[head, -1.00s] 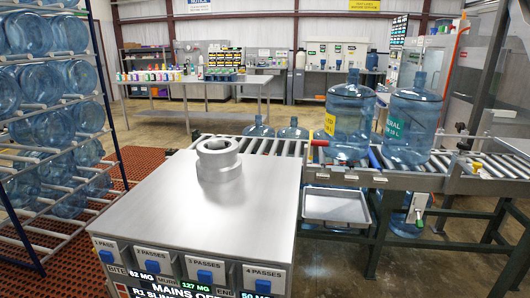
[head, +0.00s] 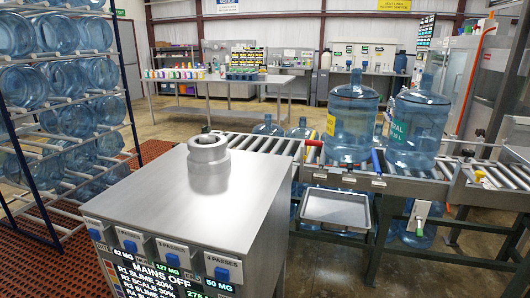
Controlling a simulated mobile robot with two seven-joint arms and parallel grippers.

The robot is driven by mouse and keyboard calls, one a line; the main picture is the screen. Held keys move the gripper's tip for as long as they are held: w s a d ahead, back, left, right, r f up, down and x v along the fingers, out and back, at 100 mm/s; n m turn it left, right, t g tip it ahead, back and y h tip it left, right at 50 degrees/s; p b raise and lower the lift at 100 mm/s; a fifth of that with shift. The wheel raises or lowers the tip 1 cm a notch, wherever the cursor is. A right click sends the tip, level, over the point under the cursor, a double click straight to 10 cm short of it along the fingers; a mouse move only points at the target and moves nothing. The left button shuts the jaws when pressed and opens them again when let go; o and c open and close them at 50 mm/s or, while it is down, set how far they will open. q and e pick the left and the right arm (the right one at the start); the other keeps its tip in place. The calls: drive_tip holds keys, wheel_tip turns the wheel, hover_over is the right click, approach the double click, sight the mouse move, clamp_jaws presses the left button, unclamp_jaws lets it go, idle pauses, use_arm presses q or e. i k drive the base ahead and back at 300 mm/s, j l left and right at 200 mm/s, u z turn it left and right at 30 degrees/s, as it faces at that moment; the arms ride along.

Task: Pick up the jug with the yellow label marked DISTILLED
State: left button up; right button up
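The jug with the yellow label (head: 358,116) is a large clear blue bottle standing upright on the roller conveyor (head: 470,190), right of centre in the head view. Its yellow label (head: 331,124) shows at the jug's left edge, turned mostly away, so its wording cannot be read. A similar jug with a green label (head: 420,135) stands upright just to its right. Neither of my grippers is in view, and nothing is seen holding either jug.
A metal cabinet (head: 175,210) with a round collar (head: 208,158) on top fills the near centre-left. A shallow grey tray (head: 336,209) sits before the conveyor. A rack of jugs (head: 75,150) stands left. More jugs (head: 268,127) show behind and below the conveyor. Floor is open at lower right.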

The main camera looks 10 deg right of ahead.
sight(353, 108)
drive_tip(key=l+u, duration=0.25)
drive_tip(key=l, duration=0.6)
drive_tip(key=l+u, duration=0.3)
drive_tip(key=l, duration=0.6)
drive_tip(key=i, duration=0.05)
